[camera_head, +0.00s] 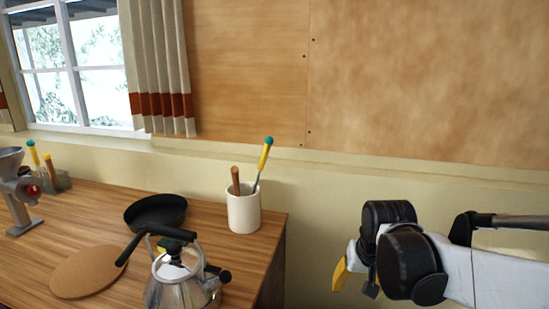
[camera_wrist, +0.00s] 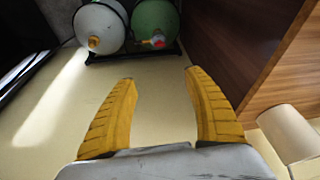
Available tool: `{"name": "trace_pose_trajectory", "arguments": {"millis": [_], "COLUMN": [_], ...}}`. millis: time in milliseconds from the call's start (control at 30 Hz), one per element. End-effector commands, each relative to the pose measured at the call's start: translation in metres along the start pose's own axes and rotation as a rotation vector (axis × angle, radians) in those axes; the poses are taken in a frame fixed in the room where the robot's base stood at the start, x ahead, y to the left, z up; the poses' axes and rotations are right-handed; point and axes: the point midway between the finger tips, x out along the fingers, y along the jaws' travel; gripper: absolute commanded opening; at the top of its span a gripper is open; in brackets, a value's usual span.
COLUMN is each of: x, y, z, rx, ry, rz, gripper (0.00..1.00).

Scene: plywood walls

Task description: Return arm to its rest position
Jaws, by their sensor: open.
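My gripper shows in the wrist view (camera_wrist: 160,105) with its two yellow fingers spread apart and nothing between them. In the head view my gripper (camera_head: 350,272) is at the lower right, in front of the pale wall and to the right of the wooden counter (camera_head: 95,200). A yellow finger and the black wrist joints show there, and my arm reaches in from the right edge. The gripper is apart from the counter and touches nothing that I can see.
A white crock (camera_head: 243,210) with utensils stands near the counter's right end. A kettle (camera_head: 180,280), black pan (camera_head: 150,212), round board (camera_head: 88,272) and grinder (camera_head: 18,195) are left of it. The wrist view shows a white tank (camera_wrist: 98,25) and a green tank (camera_wrist: 154,22).

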Motion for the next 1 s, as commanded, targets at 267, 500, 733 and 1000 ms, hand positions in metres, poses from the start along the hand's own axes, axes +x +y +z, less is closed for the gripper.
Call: {"name": "trace_pose_trajectory", "arguments": {"millis": [267,500,733,1000], "x": [-0.065,-0.078,-0.079,-0.079], "y": [0.010,0.016,0.017,0.017], "z": [0.073,0.117,0.127,0.127], "rx": [-0.074,-0.120,-0.132,-0.132], "ry": [0.166,0.270,0.297,0.297], "rz": [-0.016,-0.019,-0.019,-0.019], "gripper": [0.59,0.59,0.59,0.59]}}
